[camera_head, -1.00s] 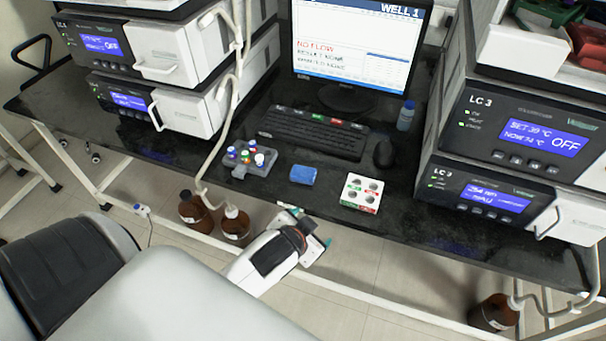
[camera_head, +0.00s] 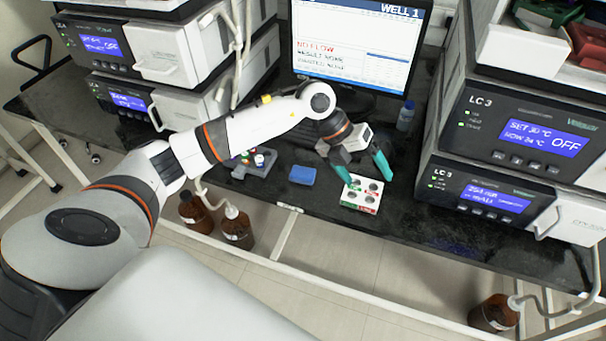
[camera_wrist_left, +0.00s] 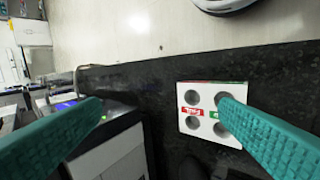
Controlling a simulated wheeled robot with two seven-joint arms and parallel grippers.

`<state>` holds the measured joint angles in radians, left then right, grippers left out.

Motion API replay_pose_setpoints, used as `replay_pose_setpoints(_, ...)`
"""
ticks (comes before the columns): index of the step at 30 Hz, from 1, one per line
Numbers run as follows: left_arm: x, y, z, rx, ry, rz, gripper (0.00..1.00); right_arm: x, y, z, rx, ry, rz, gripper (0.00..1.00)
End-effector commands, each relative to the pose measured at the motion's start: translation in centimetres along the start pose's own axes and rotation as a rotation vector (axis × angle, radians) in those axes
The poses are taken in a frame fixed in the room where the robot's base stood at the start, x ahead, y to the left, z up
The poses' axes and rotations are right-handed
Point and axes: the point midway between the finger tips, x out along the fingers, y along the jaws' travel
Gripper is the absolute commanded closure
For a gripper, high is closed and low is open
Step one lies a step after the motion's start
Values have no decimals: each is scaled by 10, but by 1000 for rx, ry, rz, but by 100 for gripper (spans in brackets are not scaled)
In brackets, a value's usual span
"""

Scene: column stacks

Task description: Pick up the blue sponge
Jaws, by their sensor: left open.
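The blue sponge (camera_head: 302,175) lies on the black bench near its front edge, left of the white holed rack (camera_head: 361,196). My left gripper (camera_head: 369,182) is open and empty, its teal fingers pointing down above the rack, to the right of the sponge. Nothing shows between the fingers and the sponge. In the left wrist view my left gripper (camera_wrist_left: 160,104) is open, with its right fingertip overlapping the rack (camera_wrist_left: 190,124). The sponge does not show in that view. My right gripper is not in view.
A grey vial holder (camera_head: 240,172) stands left of the sponge. A small blue bottle (camera_head: 406,116) stands behind the rack, near the monitor (camera_head: 350,45). My arm hides most of the keyboard. Stacked instruments flank both sides. The bench front (camera_head: 440,225) at right is clear.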

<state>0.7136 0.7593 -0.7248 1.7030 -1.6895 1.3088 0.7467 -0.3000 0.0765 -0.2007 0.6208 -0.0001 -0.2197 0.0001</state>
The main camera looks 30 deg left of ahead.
Motion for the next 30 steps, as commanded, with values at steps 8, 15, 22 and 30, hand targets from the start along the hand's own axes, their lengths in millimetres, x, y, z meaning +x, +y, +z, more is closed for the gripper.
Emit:
replay_pose_setpoints(8, -98, -108, -31, -169, 31, -593, 15, 0, -4, -1, -2, 1, -4, 64)
replay_pose_setpoints(15, -89, -136, -29, -203, 28, -662, 15, -5, -4, 0, -2, 1, -5, 64)
replay_pose_setpoints(22, -61, -155, -28, -199, 29, -656, 15, -8, -4, 0, -2, 2, -5, 64)
replay_pose_setpoints(30, -40, -167, -26, -198, 27, -655, 15, -16, -4, 0, -1, 2, -5, 64)
